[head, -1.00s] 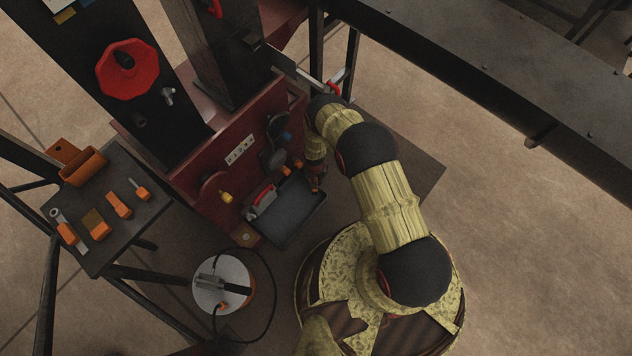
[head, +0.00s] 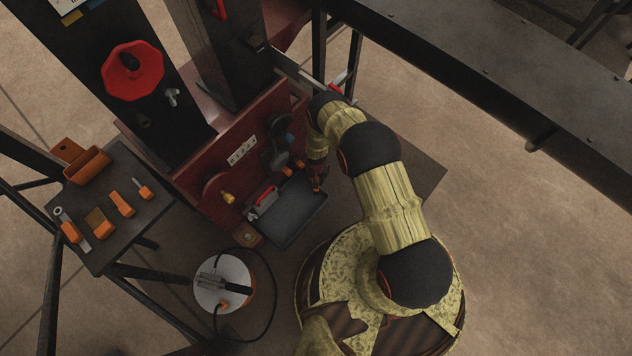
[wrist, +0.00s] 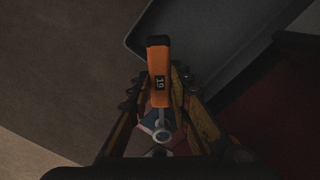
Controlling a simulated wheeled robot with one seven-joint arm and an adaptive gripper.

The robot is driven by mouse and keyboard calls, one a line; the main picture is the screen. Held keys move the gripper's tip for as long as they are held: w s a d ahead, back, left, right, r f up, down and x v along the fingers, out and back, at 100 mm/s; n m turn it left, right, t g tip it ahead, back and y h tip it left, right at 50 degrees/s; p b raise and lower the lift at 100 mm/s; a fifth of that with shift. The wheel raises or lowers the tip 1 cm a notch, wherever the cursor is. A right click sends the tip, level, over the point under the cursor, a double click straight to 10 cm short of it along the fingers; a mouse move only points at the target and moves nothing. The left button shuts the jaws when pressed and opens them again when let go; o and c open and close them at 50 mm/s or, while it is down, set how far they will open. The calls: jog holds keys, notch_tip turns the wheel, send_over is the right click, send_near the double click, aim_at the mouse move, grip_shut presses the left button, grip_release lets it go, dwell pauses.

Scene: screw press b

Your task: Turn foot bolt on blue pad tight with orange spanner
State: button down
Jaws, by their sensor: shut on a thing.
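My gripper (wrist: 160,88) is shut on the orange spanner (wrist: 159,66), whose orange handle is marked 19. A pale round part shows just below the ring. I cannot tell whether the ring is around the bolt; the bolt is not clear.
A dark tray (head: 302,215) stands against the press base (head: 215,180), close to my gripper; its edge also shows in the wrist view (wrist: 135,40). A side table (head: 130,235) with orange-handled tools stands left. A round white-topped device (head: 205,297) with a cable sits on the floor.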

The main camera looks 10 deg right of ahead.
jog(key=shift+r+p, duration=1.05)
jog(key=shift+r, duration=1)
